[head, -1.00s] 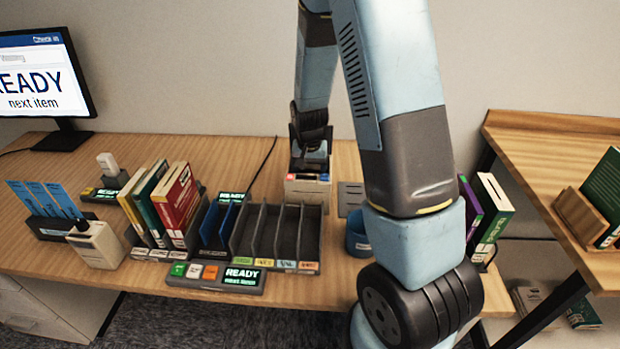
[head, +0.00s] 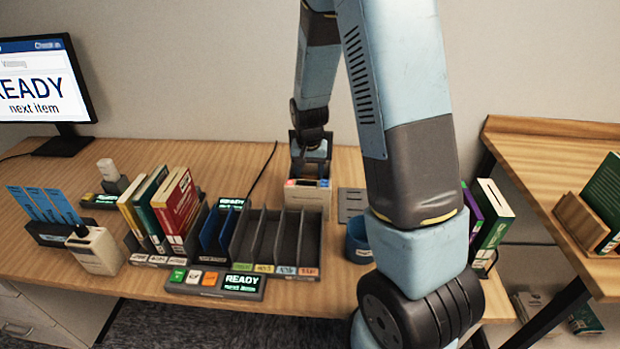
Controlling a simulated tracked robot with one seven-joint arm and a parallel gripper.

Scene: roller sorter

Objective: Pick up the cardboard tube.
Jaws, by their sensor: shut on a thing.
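No cardboard tube can be made out in the head view. My gripper (head: 312,158) is at the end of the arm, pointing down into a grey open-topped box (head: 306,197) with a pale front at the back middle of the desk. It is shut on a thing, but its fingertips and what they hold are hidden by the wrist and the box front.
A grey slotted rack (head: 283,272) and upright books (head: 178,205) stand left of the box. A button panel (head: 215,283) lies at the front edge. A blue cup (head: 358,243) is partly behind my arm. A flat grey pad (head: 351,204) lies right of the box.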

